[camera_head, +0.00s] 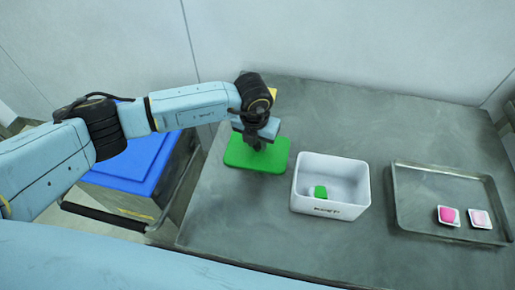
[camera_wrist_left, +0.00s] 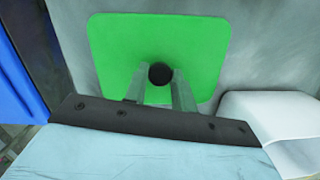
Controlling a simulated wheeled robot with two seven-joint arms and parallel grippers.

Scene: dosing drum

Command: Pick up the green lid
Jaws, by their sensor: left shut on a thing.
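The green lid (camera_head: 238,154) lies at the left part of the grey table, left of the white box. It is a flat rounded rectangle with a dark round knob (camera_wrist_left: 161,75) at its middle. My left gripper (camera_head: 258,143) is over the lid, pointing down, its fingers shut on the knob. In the left wrist view the lid (camera_wrist_left: 120,45) fills the upper middle, with the gripper's fingers (camera_wrist_left: 160,90) on either side of the knob. I cannot tell whether the lid touches the table. My right gripper is not in view.
An open white box (camera_head: 331,209) holding a small green item (camera_head: 320,192) stands right of the lid. A metal tray (camera_head: 420,221) at the right holds a bright pink pod (camera_head: 448,216) and a pale pink one (camera_head: 480,218). A blue-lidded bin (camera_head: 135,170) stands left of the table.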

